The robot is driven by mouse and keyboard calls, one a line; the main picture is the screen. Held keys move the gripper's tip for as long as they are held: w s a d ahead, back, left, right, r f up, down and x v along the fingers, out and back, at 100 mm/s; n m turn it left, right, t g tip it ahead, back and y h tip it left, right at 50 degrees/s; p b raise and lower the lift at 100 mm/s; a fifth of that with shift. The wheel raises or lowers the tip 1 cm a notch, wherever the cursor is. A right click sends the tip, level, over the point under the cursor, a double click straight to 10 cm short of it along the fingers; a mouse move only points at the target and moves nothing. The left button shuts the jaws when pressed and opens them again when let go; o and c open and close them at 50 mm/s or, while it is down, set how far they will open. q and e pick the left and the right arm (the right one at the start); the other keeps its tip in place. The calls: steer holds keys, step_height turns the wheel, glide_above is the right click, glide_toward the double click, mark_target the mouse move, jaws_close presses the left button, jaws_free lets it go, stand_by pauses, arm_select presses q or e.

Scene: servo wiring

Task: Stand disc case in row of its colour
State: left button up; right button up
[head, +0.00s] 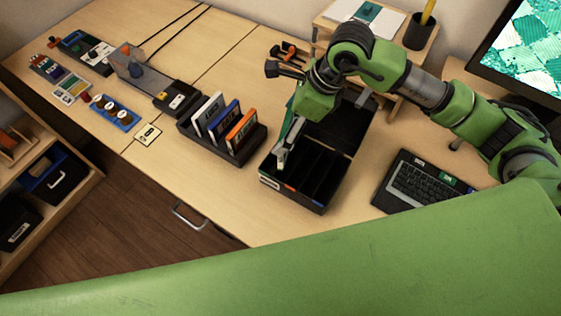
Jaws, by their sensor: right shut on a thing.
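My right gripper (283,158) points down over the left part of an open black box (262,181). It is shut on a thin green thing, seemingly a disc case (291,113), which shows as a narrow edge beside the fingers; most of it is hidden. The box has several dark rows, with small coloured labels along its front edge, blue and red among them. To its left a black rack (238,158) holds upright disc cases: a white one (207,112), a blue one (224,119) and an orange one (241,127). My left gripper is not in view.
A laptop-like keyboard unit (420,184) lies right of the box. A wooden stand (400,62) with a pen cup (420,30) is behind my right arm. Electronic parts and a blue tray (115,112) lie at the left. The table front left of the box is clear.

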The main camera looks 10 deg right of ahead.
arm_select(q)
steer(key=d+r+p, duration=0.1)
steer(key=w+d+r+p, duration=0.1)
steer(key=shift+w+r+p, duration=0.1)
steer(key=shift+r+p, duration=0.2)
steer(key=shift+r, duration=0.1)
arm_select(e)
step_height(320, 180, down, 10)
steer(key=w+a+m+t+h, duration=0.1)
steer(key=m, duration=0.2)
steer(key=shift+w+m, duration=0.3)
steer(key=shift+w, duration=0.05)
steer(key=shift+f, duration=0.1)
steer(key=o, duration=1.4)
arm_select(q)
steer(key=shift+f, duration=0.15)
